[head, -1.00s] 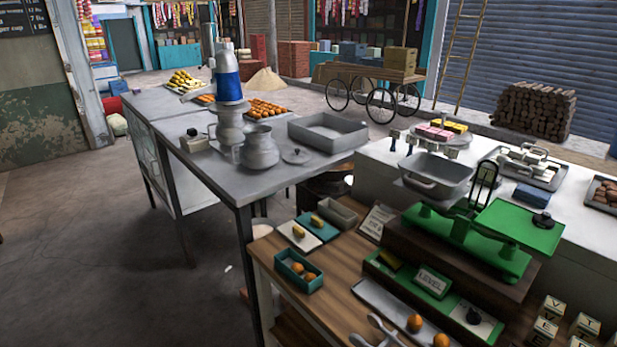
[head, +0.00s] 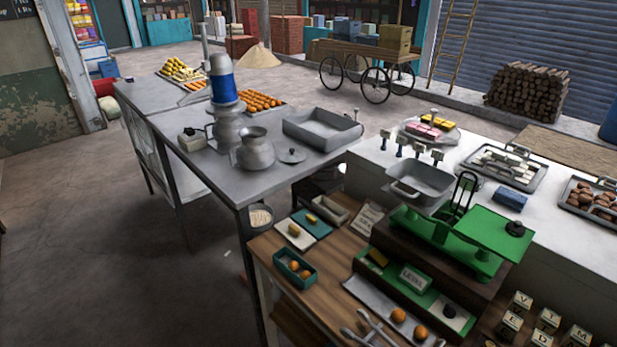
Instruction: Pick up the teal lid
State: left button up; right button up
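A flat teal piece (head: 318,228) lies on the wooden table at its left back, with a small yellow piece on it. It may be the teal lid, but I cannot tell for certain. A white flat piece (head: 285,229) with another yellow piece lies beside it on the left. An open teal box (head: 296,281) holding orange balls stands in front of them, near the table's left edge. Neither of my grippers is in view.
The wooden table (head: 325,270) also holds a small grey tray, a green scale (head: 455,238) and a long tray (head: 380,308) with orange balls and tongs. A grey metal table (head: 210,165) with pots stands behind left. Floor at left is clear.

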aim_at(318, 229)
jog(key=i+j, duration=0.15)
jog(key=j, duration=0.2)
jog(key=i+j+z, duration=0.15)
jog(key=j, duration=0.2)
jog(key=i+j, duration=0.15)
jog(key=j, duration=0.25)
jog(key=i+j+z, duration=0.1)
jog(key=j, duration=0.25)
jog(key=i+j+z, duration=0.1)
jog(key=j, duration=0.3)
jog(key=i+j, duration=0.2)
jog(key=j, duration=0.15)
jog(key=i+j+z, duration=0.1)
jog(key=j, duration=0.3)
jog(key=i+j+z, duration=0.1)
jog(key=i, duration=0.35)
jog(key=i+j+z, duration=0.15)
jog(key=i, duration=0.25)
